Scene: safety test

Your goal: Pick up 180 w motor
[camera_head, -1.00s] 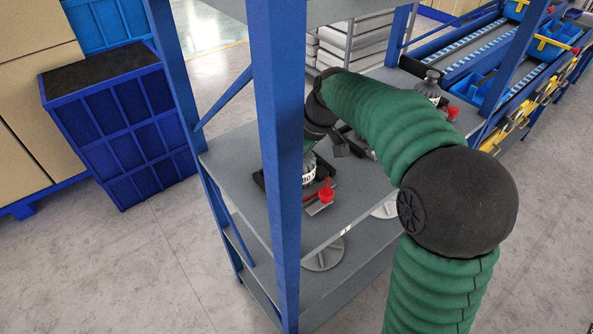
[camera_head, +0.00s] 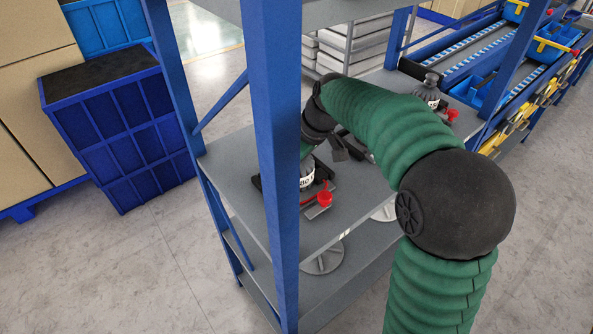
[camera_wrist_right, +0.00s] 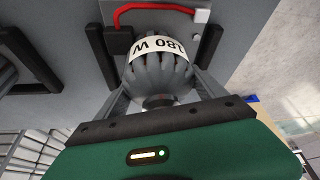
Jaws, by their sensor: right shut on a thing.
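The 180 W motor (camera_wrist_right: 158,72) is a grey ribbed body with a white label, upside down in the right wrist view. In the head view the motor (camera_head: 306,182) is on the upper shelf, partly hidden by the blue post and my right arm. My right gripper (camera_wrist_right: 156,62) is shut on the motor, with its fingers on both sides of it. I cannot tell whether the motor touches the shelf. My left gripper is not in view.
The shelf (camera_head: 232,160) has a blue front post (camera_head: 272,130) close to my right arm. A red part (camera_head: 324,198) is beside the motor. Another grey motor (camera_head: 428,90) stands farther back right. A blue crate (camera_head: 125,130) is at left; a conveyor (camera_head: 480,50) is at back right.

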